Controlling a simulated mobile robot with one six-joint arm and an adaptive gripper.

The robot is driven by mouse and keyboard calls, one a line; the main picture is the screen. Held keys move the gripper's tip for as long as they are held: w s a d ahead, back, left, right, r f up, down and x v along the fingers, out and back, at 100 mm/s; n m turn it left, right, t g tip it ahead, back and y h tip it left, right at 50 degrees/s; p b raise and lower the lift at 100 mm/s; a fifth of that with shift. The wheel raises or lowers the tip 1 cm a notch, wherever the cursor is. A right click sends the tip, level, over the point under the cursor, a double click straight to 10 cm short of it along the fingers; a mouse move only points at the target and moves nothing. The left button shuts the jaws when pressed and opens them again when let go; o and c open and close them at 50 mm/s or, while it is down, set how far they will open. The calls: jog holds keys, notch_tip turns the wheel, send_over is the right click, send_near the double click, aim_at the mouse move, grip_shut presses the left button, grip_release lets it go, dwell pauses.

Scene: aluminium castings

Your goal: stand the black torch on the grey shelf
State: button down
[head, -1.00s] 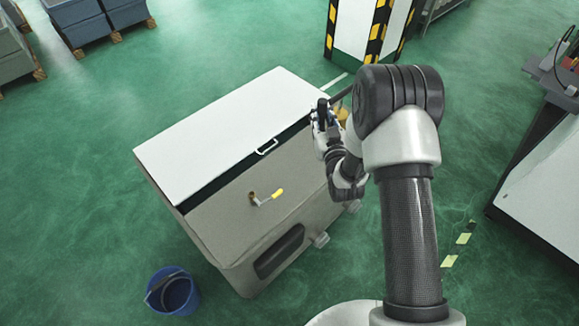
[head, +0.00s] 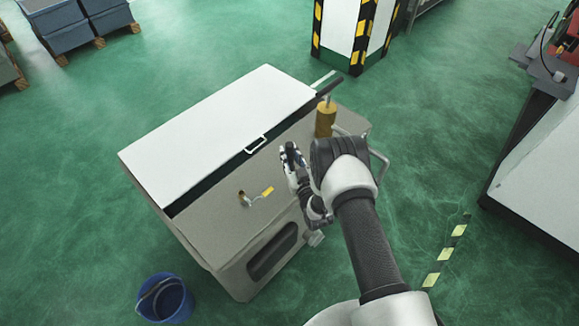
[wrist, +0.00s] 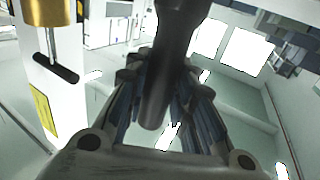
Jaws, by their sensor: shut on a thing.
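The black torch (wrist: 160,85) is a dark cylinder between the fingers of my gripper (wrist: 162,95) in the wrist view. The fingers close on it from both sides, and its upper part runs out of the top of that view. In the head view my gripper (head: 292,160) is small, above the right part of a grey cabinet, and the torch is hard to tell from the dark fingers there. I cannot pick out the grey shelf with certainty in either view.
The grey cabinet (head: 215,215) has a white lid (head: 215,130), a yellow-handled valve (head: 267,191) and a brass cylinder (head: 325,120) near my arm. A blue bucket (head: 165,300) stands at its front left. A striped pillar (head: 352,35) stands behind. Green floor is open around.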

aim_at(291, 166)
jog(key=shift+f+b, duration=0.8)
jog(key=shift+f, duration=1.6)
jog(key=shift+f, duration=0.25)
jog(key=c, duration=1.4)
grip_release()
jog(key=shift+o, duration=0.2)
jog(key=shift+r, duration=0.15)
